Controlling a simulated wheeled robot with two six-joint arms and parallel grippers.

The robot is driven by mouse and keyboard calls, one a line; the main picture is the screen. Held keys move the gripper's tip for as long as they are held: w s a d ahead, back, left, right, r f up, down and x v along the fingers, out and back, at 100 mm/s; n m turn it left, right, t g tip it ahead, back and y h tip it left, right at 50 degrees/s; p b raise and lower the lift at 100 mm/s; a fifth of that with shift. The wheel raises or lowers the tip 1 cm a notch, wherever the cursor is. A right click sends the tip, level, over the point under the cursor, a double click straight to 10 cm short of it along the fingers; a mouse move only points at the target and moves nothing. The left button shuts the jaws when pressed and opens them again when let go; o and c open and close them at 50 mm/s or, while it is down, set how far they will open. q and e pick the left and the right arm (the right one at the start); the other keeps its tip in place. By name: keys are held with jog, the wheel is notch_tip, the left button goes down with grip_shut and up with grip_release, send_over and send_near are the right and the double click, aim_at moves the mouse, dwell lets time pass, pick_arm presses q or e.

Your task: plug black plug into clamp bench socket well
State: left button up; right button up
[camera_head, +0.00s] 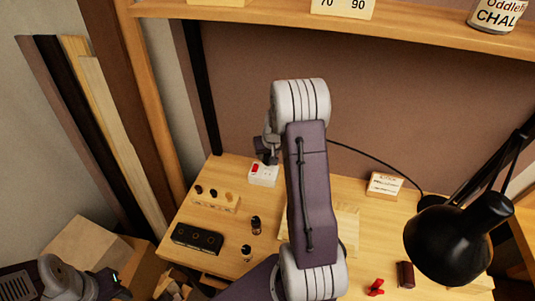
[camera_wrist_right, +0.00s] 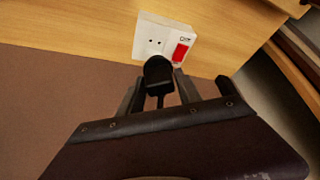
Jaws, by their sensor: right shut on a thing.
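The clamp bench socket (camera_head: 264,174) is a white box with a red switch at the back left of the bench. It also shows in the right wrist view (camera_wrist_right: 150,31), with dark holes beside the red switch. My right gripper (camera_head: 268,152) is just above the socket. In the wrist view its fingers (camera_wrist_right: 158,90) are shut on the black plug (camera_wrist_right: 158,70), whose head overlaps the socket's near edge. The holes are still visible; whether the plug touches the socket I cannot tell. Part of my left arm shows at the lower left, but its gripper is not visible.
A wooden peg rack (camera_head: 215,202), a black box (camera_head: 196,239) and two small dark bottles (camera_head: 255,225) stand on the left of the bench. A shelf (camera_head: 420,28) runs above.

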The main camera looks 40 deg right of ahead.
aim_at(267, 163)
jog(key=shift+f+b, duration=1.4)
jog(key=shift+f, duration=0.6)
jog(key=shift+f, duration=0.1)
jog(key=shift+f+b, duration=0.35)
jog(key=shift+b, duration=0.2)
jog(key=shift+f+b, duration=0.75)
jog(key=shift+f, duration=0.1)
jog(key=o, duration=1.3)
jog(key=shift+o, duration=0.2)
jog(key=v, duration=0.9)
jog(key=shift+a, duration=0.15)
